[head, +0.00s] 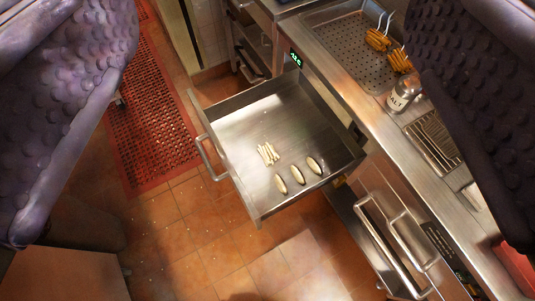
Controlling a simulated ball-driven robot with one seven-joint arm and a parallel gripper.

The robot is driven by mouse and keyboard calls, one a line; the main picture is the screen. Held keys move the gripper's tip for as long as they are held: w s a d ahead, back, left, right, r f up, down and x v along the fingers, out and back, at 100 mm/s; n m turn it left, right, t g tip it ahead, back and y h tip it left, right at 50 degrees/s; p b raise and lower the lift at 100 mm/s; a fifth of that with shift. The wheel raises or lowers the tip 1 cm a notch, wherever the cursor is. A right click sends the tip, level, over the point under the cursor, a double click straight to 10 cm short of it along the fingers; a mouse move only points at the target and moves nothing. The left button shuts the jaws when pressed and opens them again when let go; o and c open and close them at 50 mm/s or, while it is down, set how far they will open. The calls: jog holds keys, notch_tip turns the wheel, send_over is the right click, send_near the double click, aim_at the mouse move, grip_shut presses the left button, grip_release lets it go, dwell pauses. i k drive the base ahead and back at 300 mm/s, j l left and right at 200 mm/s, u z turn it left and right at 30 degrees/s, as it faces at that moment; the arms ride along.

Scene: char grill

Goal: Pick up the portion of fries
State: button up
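A small bundle of pale, raw-looking fries (268,153) lies on the floor of an open steel drawer (235,125), in the middle of the head view. Two golden portions, perhaps fries in wire holders with pale handles, sit on a perforated steel tray at the upper right: one portion (377,40) and a second portion (400,61). My gripper (272,245) shows as two large purple, bumpy fingers at the left and right edges. They are wide apart, open, with nothing between them; the drawer shows beyond them.
Three pale oval pieces (297,174) lie beside the fries in the drawer. A salt shaker (402,97) stands on the steel counter (352,92) near the perforated tray (335,35). The drawer handle (207,158) juts out left. A red mat (150,120) covers part of the tiled floor.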

aim_at(268, 152)
jog(key=i+j+z, duration=0.4)
jog(key=i+j, duration=0.2)
jog(key=j, duration=0.2)
jog(key=i+j+z, duration=0.2)
jog(key=j, duration=0.25)
jog(key=i+j+z, duration=0.2)
jog(key=i+l, duration=0.1)
